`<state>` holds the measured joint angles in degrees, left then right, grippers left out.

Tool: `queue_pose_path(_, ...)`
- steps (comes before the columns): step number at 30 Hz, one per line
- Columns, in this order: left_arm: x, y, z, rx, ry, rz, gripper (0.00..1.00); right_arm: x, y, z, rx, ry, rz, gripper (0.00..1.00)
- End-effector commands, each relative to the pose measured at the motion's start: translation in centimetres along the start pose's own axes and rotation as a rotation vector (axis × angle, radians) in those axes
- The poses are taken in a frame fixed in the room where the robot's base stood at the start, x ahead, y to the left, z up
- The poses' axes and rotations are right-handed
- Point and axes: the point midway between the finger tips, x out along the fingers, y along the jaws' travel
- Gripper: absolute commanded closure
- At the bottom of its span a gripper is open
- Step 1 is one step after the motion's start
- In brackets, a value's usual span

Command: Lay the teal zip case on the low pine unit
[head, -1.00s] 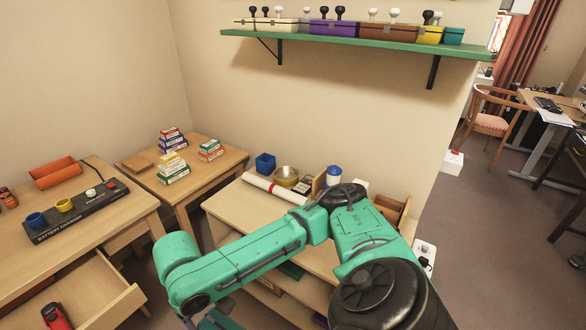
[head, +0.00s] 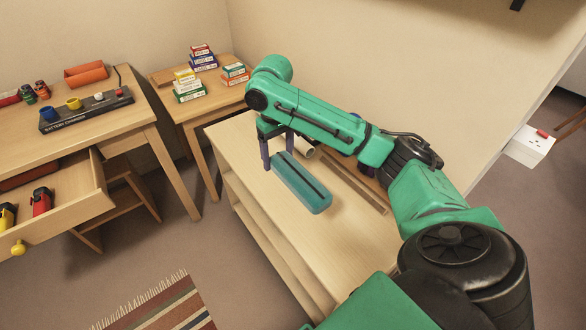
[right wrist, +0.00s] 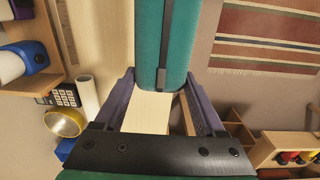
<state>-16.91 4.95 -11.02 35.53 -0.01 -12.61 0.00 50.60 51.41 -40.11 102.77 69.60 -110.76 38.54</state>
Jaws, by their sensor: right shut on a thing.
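The teal zip case (head: 303,188) is a long rounded case with a dark zip line along it. My right gripper (head: 277,150) is shut on its far end, one finger on each side. The case is over the pale top of the low pine unit (head: 355,240). I cannot tell whether its underside touches the top. In the right wrist view the case (right wrist: 178,40) runs away from between the fingertips (right wrist: 160,78), with the unit top (right wrist: 110,25) beside it. My left gripper is not in view.
A white roll (right wrist: 88,95), a calculator (right wrist: 66,95) and a brass bowl (right wrist: 64,122) lie along the unit's wall side, mostly hidden by my arm in the head view. A side table with stacked boxes (head: 188,85) and a desk with an open drawer (head: 75,205) stand left. The unit's near top is clear.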

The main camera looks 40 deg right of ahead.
Motion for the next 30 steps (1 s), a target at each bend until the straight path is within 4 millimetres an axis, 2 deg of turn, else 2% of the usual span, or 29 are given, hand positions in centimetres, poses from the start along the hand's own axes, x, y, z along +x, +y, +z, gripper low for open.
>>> queue_pose_path(1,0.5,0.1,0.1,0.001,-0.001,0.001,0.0,2.1,0.1,0.1,0.001,-0.007,0.002,0.9)
queue_pose_path(6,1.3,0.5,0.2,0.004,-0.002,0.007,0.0,7.7,0.0,0.1,0.001,-0.004,0.002,0.9)
queue_pose_path(9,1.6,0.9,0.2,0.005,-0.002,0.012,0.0,9.9,0.0,0.1,0.001,-0.001,0.002,0.9)
queue_pose_path(14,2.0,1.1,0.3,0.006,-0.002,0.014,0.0,12.4,0.0,0.1,0.001,-0.001,0.002,0.9)
queue_pose_path(18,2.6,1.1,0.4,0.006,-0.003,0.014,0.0,15.6,-0.1,0.1,0.001,-0.001,0.001,0.9)
queue_pose_path(21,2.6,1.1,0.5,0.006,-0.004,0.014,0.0,16.5,0.0,0.0,0.0,0.002,0.002,0.9)
queue_pose_path(29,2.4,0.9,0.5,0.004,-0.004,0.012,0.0,16.5,-0.1,0.0,0.0,0.001,0.002,0.9)
queue_pose_path(30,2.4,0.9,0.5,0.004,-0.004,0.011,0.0,16.6,0.0,0.0,0.0,0.001,0.002,0.2)
